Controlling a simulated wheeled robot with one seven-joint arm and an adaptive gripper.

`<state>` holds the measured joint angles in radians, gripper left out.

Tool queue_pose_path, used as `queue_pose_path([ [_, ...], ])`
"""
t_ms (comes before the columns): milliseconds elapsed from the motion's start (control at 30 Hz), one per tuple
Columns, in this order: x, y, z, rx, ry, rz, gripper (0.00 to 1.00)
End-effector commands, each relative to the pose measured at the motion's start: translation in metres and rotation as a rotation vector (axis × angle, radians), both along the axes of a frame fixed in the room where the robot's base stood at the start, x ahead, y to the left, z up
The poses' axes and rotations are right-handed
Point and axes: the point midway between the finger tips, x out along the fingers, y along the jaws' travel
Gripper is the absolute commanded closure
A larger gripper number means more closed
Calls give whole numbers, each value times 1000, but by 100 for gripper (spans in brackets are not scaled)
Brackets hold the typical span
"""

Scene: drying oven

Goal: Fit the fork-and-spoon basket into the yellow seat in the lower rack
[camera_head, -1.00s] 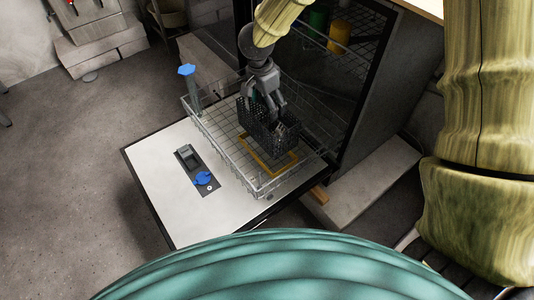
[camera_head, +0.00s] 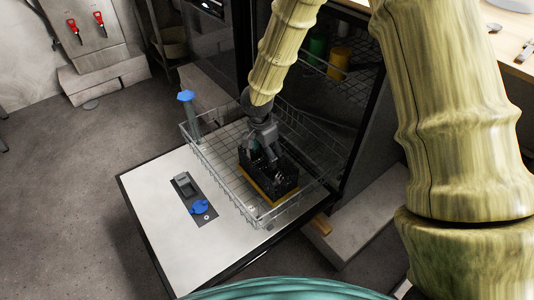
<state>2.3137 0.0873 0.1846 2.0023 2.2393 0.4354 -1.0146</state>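The black mesh basket (camera_head: 284,182) is upright at the right part of the lower rack (camera_head: 213,166). The yellow seat (camera_head: 253,190) shows as a strip along the basket's lower front-left edge, and the basket covers the rest of it. I cannot tell whether the basket's bottom is fully down inside the seat. My gripper (camera_head: 268,155) points down into the top of the basket, at its back-left part. Its fingertips are partly hidden by the basket, and whether they grip it is not clear.
The open door (camera_head: 165,205) holds a dispenser panel (camera_head: 196,198) left of the rack. A blue-capped post (camera_head: 186,97) stands at the rack's back-left corner. Green (camera_head: 318,46) and yellow (camera_head: 339,62) cups are in the upper rack. The rack's left part is clear.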

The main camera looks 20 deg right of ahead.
Motion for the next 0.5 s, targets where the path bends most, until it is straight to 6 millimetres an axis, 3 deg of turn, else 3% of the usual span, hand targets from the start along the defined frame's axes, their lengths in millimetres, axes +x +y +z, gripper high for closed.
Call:
queue_pose_path([
  [333,0,0,-1,0,-1,-1,64],
  [367,0,0,-1,0,-1,-1,16],
  [433,0,0,-1,0,-1,-1,3],
  [500,0,0,-1,0,-1,-1,0],
])
